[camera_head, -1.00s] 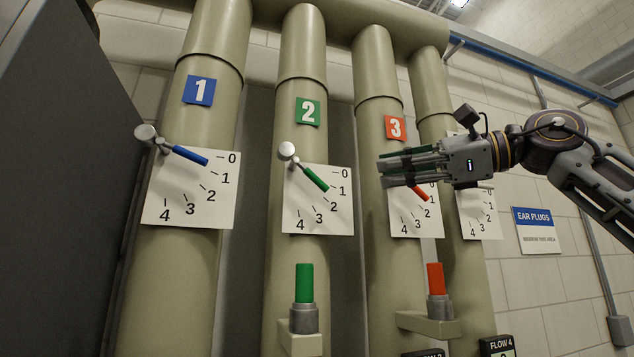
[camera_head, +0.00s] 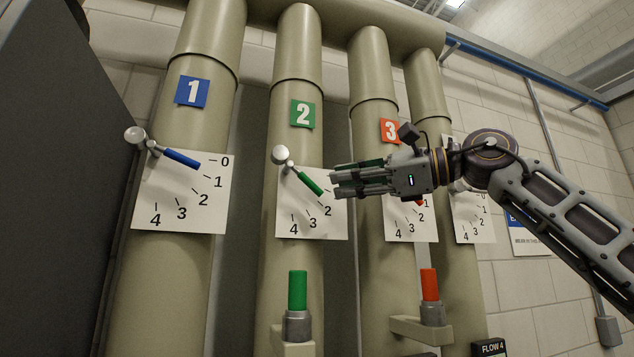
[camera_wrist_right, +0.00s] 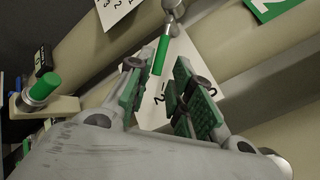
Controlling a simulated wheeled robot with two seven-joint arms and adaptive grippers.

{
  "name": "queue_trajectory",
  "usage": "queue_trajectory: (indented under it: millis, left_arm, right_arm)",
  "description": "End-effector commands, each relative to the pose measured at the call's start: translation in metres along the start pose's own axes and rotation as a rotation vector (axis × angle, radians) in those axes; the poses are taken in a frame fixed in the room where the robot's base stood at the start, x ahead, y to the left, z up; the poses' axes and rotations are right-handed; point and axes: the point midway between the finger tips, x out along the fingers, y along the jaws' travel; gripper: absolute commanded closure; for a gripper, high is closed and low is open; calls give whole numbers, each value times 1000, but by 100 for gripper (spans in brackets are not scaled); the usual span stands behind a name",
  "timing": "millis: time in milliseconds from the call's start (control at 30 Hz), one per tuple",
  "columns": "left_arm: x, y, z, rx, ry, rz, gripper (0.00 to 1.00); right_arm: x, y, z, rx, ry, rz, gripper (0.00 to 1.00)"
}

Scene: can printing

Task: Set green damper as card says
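The green damper handle (camera_head: 310,182) hangs from a pale round knob on pipe 2 and slants down to the right, over its white scale card (camera_head: 290,225). Its tip points towards the upper part of the scale; the exact mark is hard to read because my gripper hides the 1. My right gripper (camera_head: 335,182) is just right of the handle tip, fingers pointing left. In the right wrist view its green-padded fingers (camera_wrist_right: 160,92) are apart and empty, with the green handle (camera_wrist_right: 161,54) ahead of the gap. My left gripper is out of view.
The blue damper handle (camera_head: 182,158) is on pipe 1, left. The red handle on pipe 3 is mostly behind my gripper. A green cylinder (camera_head: 297,290) and a red cylinder (camera_head: 429,284) stand on brackets below. A FLOW 4 label (camera_head: 492,348) is at lower right.

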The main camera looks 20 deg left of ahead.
Motion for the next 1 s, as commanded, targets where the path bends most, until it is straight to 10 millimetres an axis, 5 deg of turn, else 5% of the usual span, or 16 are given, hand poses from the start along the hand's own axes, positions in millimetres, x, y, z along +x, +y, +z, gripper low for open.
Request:
queue_trajectory:
  millis: [500,933,1000]
  left_arm:
    - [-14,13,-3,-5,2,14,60]
    - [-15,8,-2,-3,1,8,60]
    - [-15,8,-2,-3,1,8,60]
  right_arm:
    - [59,0,1,0,1,2,78]
    - [65,0,0,-1,1,0,78]
    - [65,0,0,-1,1,0,86]
